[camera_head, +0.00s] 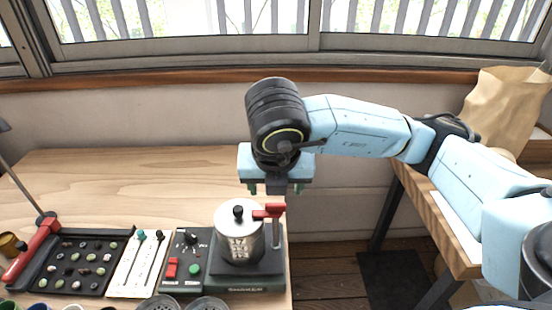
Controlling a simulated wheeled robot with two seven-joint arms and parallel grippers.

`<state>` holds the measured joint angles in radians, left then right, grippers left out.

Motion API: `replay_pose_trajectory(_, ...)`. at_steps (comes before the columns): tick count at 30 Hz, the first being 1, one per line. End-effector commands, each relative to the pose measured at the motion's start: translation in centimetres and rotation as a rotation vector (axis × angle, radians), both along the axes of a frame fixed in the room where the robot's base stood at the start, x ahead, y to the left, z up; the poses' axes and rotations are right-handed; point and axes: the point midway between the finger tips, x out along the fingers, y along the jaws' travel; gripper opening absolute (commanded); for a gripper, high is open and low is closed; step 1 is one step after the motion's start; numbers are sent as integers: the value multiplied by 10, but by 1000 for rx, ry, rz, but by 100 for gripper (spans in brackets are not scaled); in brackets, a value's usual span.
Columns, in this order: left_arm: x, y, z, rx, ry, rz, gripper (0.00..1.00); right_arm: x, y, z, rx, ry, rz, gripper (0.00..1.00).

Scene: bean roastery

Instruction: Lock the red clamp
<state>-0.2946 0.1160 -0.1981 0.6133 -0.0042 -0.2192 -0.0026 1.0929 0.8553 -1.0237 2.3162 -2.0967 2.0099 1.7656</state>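The red clamp (268,212) is a small red lever at the top right of a metal canister (239,237) with a black knob on its lid. A narrow grey upright part (276,234) stands below the red lever, at the canister's right side. My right gripper (276,190) points down directly above the clamp, very close to it. Whether it touches the clamp is unclear. My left gripper is out of view.
The canister stands on a dark base (245,278) at the table's right edge. Left of it are a control panel (186,262), a white slider panel (139,265) and a bean tray (80,262). The wooden table (150,185) behind is bare. A paper bag (500,105) stands at right.

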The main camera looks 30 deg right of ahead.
Motion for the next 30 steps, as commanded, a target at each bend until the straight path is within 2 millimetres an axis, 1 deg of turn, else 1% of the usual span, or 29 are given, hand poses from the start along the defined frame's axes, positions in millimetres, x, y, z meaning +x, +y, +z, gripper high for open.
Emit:
replay_pose_trajectory(1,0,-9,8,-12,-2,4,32,-2,2,15,-2,-5,3,64)
replay_pose_trajectory(3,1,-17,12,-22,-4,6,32,-7,5,25,-1,-4,2,64)
replay_pose_trajectory(9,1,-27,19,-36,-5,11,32,-15,10,44,0,-1,1,64)
replay_pose_trajectory(15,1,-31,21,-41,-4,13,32,-18,11,50,0,1,0,64)
replay_pose_trajectory(30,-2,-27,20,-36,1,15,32,-18,11,49,0,1,0,64)
